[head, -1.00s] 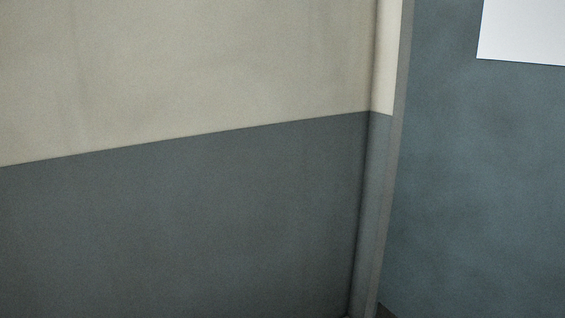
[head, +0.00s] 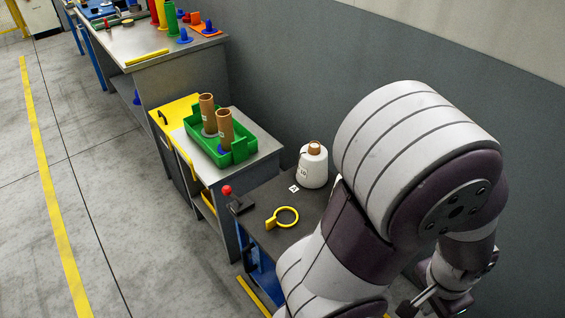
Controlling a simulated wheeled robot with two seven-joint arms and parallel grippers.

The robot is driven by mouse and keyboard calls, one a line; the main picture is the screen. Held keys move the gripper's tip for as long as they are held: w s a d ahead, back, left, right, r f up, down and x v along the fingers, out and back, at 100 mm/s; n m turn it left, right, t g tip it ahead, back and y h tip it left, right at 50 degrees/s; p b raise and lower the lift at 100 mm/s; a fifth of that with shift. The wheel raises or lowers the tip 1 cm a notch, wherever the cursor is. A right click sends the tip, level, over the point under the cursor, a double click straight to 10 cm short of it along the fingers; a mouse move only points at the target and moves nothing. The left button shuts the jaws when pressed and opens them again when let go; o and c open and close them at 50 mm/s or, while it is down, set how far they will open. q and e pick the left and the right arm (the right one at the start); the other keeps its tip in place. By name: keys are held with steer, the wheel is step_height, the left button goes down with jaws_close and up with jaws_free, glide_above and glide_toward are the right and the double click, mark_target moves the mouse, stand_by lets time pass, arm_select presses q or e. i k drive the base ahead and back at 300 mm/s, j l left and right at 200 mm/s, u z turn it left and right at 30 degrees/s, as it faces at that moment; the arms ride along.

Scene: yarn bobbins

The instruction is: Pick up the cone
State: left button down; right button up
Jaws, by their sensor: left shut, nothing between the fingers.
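A white yarn cone (head: 313,169) with a brown tip stands upright at the back of a dark low table. A small label shows on its side. My left arm fills the right part of the head view, close to the cone's right in the picture. My left gripper (head: 422,300) is at the bottom right, partly cut by the frame edge. It is shut, empty and apart from the cone. My right gripper is not in view.
A yellow ring with a handle (head: 283,217) and a red-knobbed lever (head: 227,191) are on the dark table (head: 260,204). A green tray (head: 196,138) with brown tubes stands beyond. A farther bench (head: 190,52) holds coloured cones. Open floor (head: 110,210) lies left.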

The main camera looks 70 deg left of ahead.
mark_target(312, 168)
steer(key=u, duration=2.2)
